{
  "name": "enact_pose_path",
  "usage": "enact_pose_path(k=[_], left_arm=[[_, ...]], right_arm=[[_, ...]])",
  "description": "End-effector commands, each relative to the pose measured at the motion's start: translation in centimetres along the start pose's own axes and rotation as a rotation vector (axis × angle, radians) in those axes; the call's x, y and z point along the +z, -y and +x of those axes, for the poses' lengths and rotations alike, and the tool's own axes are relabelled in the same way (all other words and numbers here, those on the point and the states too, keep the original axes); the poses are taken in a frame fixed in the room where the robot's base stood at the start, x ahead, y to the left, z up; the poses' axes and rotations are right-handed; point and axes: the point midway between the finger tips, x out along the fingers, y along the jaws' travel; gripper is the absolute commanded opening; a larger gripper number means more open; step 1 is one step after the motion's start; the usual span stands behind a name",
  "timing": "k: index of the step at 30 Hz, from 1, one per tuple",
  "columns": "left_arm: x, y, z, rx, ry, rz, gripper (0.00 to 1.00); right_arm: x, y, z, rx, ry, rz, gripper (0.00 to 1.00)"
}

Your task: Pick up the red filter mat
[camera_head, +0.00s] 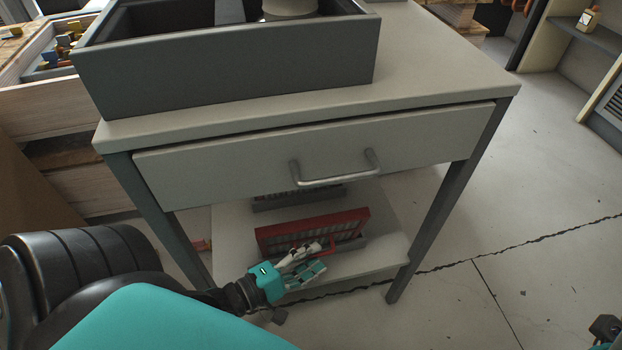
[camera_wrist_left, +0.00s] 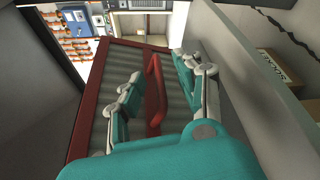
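The red filter mat (camera_head: 285,236) stands tilted on its long edge on the lower shelf of the table, in a red frame with a grey ribbed face. A red handle (camera_wrist_left: 156,88) sticks out from its face. My left gripper (camera_head: 314,259) is in front of the mat, beside the handle. In the left wrist view, the left gripper's fingers (camera_wrist_left: 158,88) stand apart on either side of the handle, with gaps visible. Part of my right arm's end (camera_head: 605,332) shows at the lower right corner of the head view; its fingers cannot be made out.
The lower shelf (camera_head: 235,225) is under a closed drawer (camera_head: 230,167) with a metal handle (camera_head: 335,170). Table legs (camera_head: 435,215) flank the shelf. A dark box (camera_head: 230,70) stands on the tabletop.

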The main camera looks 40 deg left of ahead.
Motion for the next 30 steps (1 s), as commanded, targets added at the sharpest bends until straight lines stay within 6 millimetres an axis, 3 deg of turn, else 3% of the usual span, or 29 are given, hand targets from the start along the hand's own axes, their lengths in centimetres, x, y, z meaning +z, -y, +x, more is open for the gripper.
enact_pose_path(k=[3,10,19,30], left_arm=[[-0.01,0.04,1.04,0.001,0.0,0.002,0.35],[0.04,-0.07,1.13,-0.001,0.0,0.001,0.35],[0.03,-0.05,1.11,-0.001,0.0,0.001,0.0],[0.05,-0.13,1.12,0.001,0.001,0.002,0.0]], right_arm=[[0.13,0.0,0.13,-0.006,-0.013,-0.002,0.31],[0.14,0.01,0.31,-0.006,-0.014,-0.002,0.31],[0.14,0.02,0.31,-0.007,-0.014,-0.002,0.31],[0.12,0.03,0.33,-0.007,-0.014,-0.001,0.31]])
